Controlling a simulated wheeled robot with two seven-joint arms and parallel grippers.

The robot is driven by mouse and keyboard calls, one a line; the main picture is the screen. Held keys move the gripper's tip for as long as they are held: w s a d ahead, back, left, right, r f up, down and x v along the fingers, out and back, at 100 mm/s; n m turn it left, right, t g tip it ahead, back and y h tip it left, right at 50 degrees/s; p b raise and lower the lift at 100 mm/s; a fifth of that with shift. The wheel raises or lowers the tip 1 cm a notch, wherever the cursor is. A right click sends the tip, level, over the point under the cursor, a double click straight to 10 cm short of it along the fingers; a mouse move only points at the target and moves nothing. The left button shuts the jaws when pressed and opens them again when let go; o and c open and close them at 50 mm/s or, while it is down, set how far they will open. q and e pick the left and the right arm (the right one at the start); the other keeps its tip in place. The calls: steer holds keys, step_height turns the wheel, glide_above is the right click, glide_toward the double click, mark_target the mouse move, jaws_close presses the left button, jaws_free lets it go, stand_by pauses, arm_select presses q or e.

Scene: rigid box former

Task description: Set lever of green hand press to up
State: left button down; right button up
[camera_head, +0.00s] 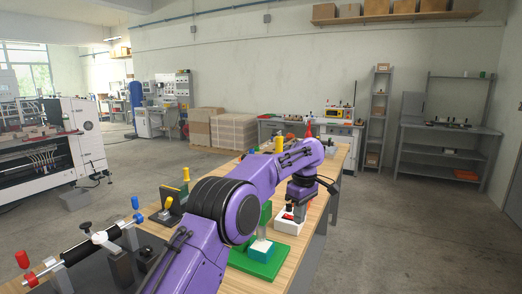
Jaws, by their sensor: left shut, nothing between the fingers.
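The green hand press stands on the wooden table, with its green base (262,262) near the table's right edge and a green column partly hidden behind my purple left arm. A pale block sits on the base. I cannot make out the press lever; my arm covers much of the upper part. My left gripper (291,214) points down just beyond the press, at a small white fixture (289,222) with a red part. It is shut with nothing held; whether its tips touch the fixture is unclear. My right gripper is out of view.
A dark fixture with yellow handles (185,174) stands left of my arm. A roller device with red and blue knobs (88,248) lies at the lower left. More small items stand at the table's far end. Floor right of the table (400,240) is clear.

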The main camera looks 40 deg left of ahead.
arm_select(q)
step_height(320, 180, up, 17)
steer(key=s+d+m+g+y+p, duration=0.1)
steer(key=m+g+y, duration=0.1)
steer(key=m+y, duration=0.95)
steer(key=s+d+m+g+y+p, duration=0.1)
steer(key=d+m+g+y, duration=0.2)
steer(key=m, duration=1.5)
steer(key=s+a+f+m+p, duration=0.1)
steer(key=s+a, duration=0.3)
steer(key=a, duration=1)
steer(key=shift+s+a+f+m+p, duration=0.15)
steer(key=shift+a+f+m+p, duration=0.2)
steer(key=shift+f+m, duration=0.35)
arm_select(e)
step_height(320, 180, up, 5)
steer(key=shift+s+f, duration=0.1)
arm_select(q)
steer(key=shift+d+y, duration=0.1)
steer(key=shift+y, duration=0.15)
